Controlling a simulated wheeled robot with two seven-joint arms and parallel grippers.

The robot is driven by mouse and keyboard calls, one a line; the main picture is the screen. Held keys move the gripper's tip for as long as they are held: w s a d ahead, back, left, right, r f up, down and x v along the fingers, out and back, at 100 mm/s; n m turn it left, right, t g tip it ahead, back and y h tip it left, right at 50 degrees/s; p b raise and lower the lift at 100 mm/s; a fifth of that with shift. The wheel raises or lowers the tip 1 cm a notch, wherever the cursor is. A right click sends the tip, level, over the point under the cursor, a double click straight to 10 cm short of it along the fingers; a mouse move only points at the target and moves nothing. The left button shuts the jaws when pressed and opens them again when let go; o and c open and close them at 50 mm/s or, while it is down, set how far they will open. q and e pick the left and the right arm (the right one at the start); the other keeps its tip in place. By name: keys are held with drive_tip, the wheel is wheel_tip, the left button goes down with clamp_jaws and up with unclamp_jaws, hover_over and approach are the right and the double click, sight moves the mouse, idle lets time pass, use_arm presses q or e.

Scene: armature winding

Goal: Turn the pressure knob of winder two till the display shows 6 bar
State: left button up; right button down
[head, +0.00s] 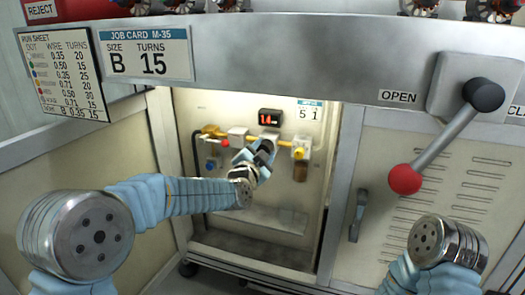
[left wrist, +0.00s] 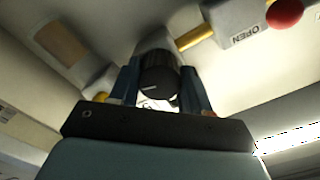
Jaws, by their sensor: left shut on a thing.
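The black pressure knob (left wrist: 158,82) sits between the two fingers of my left gripper (left wrist: 165,95) in the left wrist view. A white mark shows on its face. In the head view my left gripper (head: 267,152) reaches into the lit cabinet and covers the knob. My left gripper is shut on the knob. The small display (head: 270,117) just above it shows red digits that look like 1.6; the last digit is hard to read. My right arm shows at the lower right, but its gripper is out of the picture.
Yellow fittings (head: 299,143) and a bowl (head: 301,172) hang right of the gripper. A red part (head: 225,143) is on the left. A lever with a red ball (head: 405,179) stands at the right by the OPEN label (head: 398,97). A job card (head: 147,54) hangs upper left.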

use_arm(q)
drive_tip(key=m, duration=0.6)
drive_tip(key=shift+m, duration=0.3)
drive_tip(key=m+b, duration=0.1)
drive_tip(key=m, duration=0.4)
drive_tip(key=shift+m, duration=0.4)
drive_tip(key=o, duration=1)
drive_tip(key=shift+o, duration=0.2)
